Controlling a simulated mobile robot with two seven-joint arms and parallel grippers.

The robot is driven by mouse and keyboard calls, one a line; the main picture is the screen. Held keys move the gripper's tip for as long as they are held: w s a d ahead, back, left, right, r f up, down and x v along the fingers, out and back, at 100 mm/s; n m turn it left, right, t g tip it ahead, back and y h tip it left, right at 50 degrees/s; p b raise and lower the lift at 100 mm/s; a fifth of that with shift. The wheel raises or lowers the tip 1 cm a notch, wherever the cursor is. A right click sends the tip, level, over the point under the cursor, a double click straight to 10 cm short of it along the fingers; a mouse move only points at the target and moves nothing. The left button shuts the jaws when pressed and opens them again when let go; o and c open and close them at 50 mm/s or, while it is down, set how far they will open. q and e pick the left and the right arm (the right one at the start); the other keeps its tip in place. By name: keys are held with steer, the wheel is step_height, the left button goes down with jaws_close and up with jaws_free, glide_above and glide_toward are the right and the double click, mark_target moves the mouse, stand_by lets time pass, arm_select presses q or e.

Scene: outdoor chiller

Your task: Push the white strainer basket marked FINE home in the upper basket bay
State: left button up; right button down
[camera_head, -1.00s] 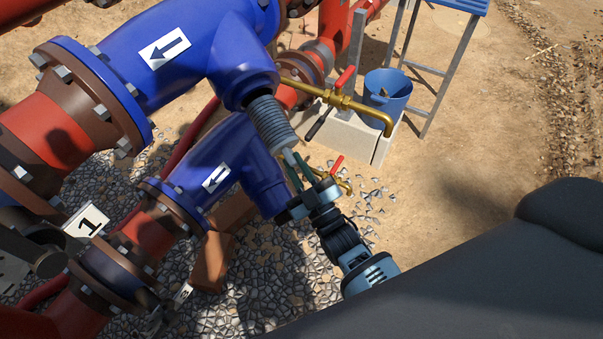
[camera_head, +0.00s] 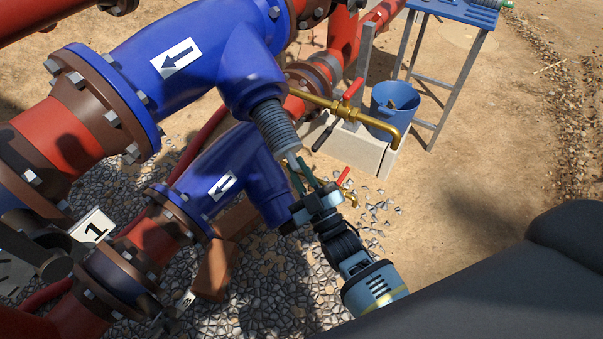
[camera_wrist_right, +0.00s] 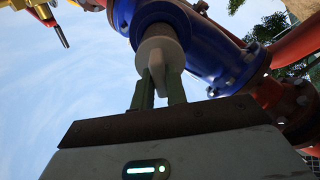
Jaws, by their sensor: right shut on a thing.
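No FINE marking is readable. My right gripper (camera_head: 301,174) is shut on the grip at the basket's outer end, below and right of the mouth. In the right wrist view, the two green fingers (camera_wrist_right: 160,91) hold the pale grip below the round basket end (camera_wrist_right: 160,48), which lies in front of the blue mouth. My left gripper is not in view.
The lower blue strainer body (camera_head: 233,172) lies close left of my right gripper. A brass pipe with a red-handled valve (camera_head: 350,92) runs just right of the basket. Open sand lies right.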

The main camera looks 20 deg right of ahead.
steer(key=shift+w+a+r, duration=0.1)
steer(key=shift+w+r, duration=0.15)
steer(key=shift+w, duration=0.2)
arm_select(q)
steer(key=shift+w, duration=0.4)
arm_select(e)
steer(key=shift+w+r, duration=0.1)
steer(key=shift+w, duration=0.2)
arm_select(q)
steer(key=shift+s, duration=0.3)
arm_select(e)
steer(key=shift+w+a, duration=0.1)
steer(key=shift+w, duration=0.05)
